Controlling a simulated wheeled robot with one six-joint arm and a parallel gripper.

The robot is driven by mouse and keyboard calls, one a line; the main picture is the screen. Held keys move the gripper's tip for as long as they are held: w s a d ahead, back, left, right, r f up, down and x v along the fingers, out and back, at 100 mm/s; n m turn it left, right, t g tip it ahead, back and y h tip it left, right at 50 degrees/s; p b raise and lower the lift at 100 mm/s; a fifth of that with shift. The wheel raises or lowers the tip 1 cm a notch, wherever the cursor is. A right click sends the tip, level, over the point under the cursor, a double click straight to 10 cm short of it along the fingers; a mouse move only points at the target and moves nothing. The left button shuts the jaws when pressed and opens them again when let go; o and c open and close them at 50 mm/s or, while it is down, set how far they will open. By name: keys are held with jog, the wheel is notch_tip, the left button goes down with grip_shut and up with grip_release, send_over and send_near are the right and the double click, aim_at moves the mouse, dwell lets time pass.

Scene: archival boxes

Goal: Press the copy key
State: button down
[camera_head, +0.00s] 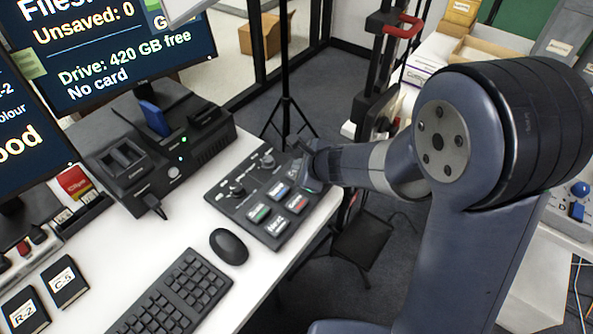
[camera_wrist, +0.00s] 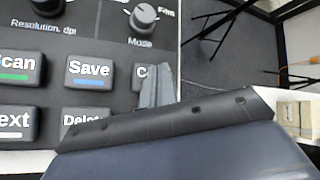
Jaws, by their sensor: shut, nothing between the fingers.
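The control panel (camera_head: 236,199) lies on the white desk, with two knobs and several dark keys. In the wrist view the copy key (camera_wrist: 139,72) shows only its left part, with the letter "C"; my gripper covers the rest. The Save key (camera_wrist: 89,70) is to its left, and the Delete key is partly hidden below. My gripper (camera_wrist: 157,78) is shut and empty, its tips over the copy key. I cannot tell whether they touch it. In the head view my gripper (camera_head: 308,168) is at the panel's right end.
A black mouse (camera_head: 229,246) and keyboard (camera_head: 171,298) lie in front of the panel. A black dock (camera_head: 158,162) with a blue cartridge stands behind it, near two monitors. The desk edge runs just right of the panel, with a tripod beyond.

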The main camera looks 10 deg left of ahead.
jog(key=shift+f+b, duration=0.5)
jog(key=shift+b, duration=0.05)
dwell(0.4)
jog(key=shift+r+p, duration=0.8)
jog(key=shift+r, duration=0.1)
notch_tip(320, 180, up, 5)
jog(key=p, duration=0.4)
jog(key=shift+r+p, duration=0.1)
jog(key=shift+p, duration=0.25)
dwell(0.4)
